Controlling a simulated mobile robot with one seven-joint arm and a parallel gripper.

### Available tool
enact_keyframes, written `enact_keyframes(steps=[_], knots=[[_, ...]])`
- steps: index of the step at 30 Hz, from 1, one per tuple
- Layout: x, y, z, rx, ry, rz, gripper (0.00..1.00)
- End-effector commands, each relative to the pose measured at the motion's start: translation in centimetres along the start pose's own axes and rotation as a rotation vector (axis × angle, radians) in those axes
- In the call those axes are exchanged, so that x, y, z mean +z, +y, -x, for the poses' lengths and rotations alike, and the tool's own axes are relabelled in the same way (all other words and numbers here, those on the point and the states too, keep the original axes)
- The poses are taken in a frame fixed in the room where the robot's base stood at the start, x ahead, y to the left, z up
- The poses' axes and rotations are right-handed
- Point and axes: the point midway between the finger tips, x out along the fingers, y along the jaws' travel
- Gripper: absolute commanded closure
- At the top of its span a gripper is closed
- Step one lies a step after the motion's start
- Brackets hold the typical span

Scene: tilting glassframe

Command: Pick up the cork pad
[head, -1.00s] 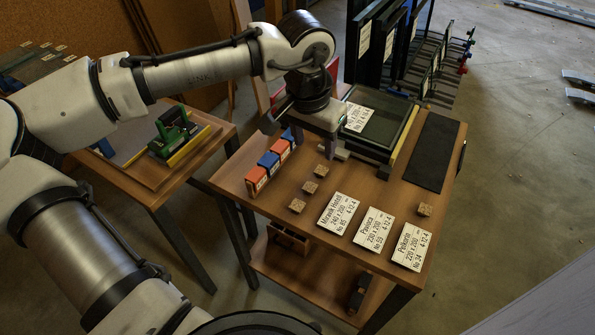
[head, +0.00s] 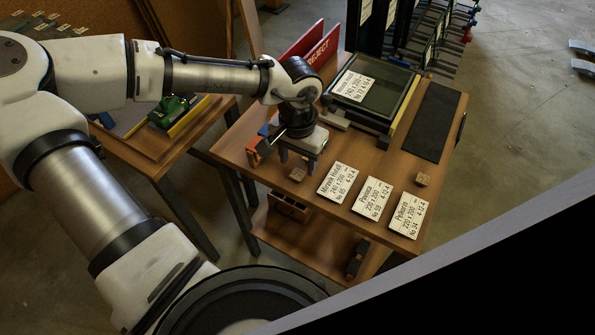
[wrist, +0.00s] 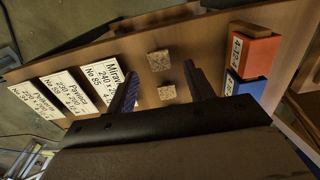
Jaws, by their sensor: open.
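The cork pads are small tan blocks on the wooden table. One cork pad (head: 298,174) lies just in front of my gripper (head: 297,162), and another (head: 423,180) lies apart at the right, by the labels. The nearer one appears between the two open fingers of my gripper (wrist: 162,76). My gripper is empty and points down above the table. In the head view it hides the other pads of the row.
White label cards (head: 343,182) lie right of the pads. Orange (wrist: 254,50) and blue (wrist: 243,87) blocks stand on the other side of the gripper. A glass frame (head: 372,88), a dark mat (head: 430,120) and red reject boards (head: 322,50) are farther back.

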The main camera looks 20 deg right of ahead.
Motion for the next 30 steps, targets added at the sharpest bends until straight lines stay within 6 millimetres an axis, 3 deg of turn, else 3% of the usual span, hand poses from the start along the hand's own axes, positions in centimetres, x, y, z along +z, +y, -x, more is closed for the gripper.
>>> enact_keyframes(steps=[8,30], knots=[[0.1,0.0,-2.7,0.000,0.000,-0.002,0.47],[0.1,0.1,-3.2,0.002,0.001,-0.001,0.47]])
